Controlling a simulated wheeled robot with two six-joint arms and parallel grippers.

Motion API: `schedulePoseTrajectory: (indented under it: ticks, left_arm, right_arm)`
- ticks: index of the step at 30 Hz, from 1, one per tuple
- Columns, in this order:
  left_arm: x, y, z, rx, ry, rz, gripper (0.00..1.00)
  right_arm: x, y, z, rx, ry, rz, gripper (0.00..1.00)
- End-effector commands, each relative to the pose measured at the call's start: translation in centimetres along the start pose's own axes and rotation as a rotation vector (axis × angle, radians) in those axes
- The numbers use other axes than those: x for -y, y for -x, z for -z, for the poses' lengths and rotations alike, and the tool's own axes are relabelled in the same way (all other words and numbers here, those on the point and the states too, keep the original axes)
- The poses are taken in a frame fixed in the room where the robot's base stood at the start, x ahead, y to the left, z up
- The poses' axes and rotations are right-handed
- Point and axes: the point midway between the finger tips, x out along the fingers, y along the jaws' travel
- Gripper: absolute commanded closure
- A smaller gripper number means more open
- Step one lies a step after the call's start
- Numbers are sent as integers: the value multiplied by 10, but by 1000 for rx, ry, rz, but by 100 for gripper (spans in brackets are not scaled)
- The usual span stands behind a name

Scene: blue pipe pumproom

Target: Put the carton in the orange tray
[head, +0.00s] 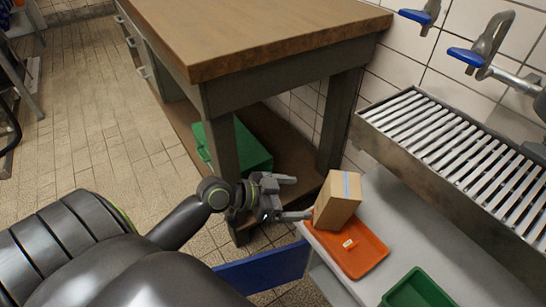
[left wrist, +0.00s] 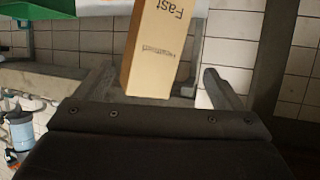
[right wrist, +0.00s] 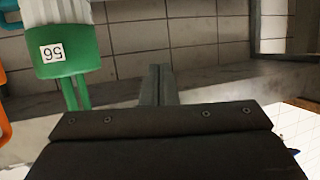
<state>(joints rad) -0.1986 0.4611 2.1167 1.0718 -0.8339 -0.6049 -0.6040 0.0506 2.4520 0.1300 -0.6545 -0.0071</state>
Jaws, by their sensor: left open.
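The brown carton (head: 338,200) is at the far end of the orange tray (head: 362,258) and looks slightly tilted. Its lower end appears within the tray's outline; whether it rests on the tray floor I cannot tell. My left gripper (head: 292,198) is open just left of the carton, with one fingertip close to its side. In the left wrist view the carton (left wrist: 158,50) shows ahead, between the spread fingers (left wrist: 160,88). My right gripper (right wrist: 158,85) shows only in its own wrist view, with its fingers together and nothing visible between them.
The tray is on a pale grey counter (head: 390,205). A green tray (head: 418,290) stands nearer, and a slatted metal drainer (head: 455,145) is at right. A wooden workbench (head: 250,40) stands behind, with a green bin (head: 250,150) below. A green item labelled 56 (right wrist: 70,55) is near my right gripper.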

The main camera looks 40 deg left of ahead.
Motion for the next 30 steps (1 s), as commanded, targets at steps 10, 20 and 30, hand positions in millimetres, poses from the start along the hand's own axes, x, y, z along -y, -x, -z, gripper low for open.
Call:
schedulePoseTrajectory:
  ticks: [10,20,30]
  left_arm:
    - [-26,53,-25,-24,217,431,10]
    - [-26,97,-23,-61,289,667,10]
    - [-25,98,-23,-61,288,673,10]
  right_arm:
    - [0,0,0,-1,0,0,100]
    - [0,0,0,-2,0,-1,100]
    - [0,0,0,-2,0,-1,100]
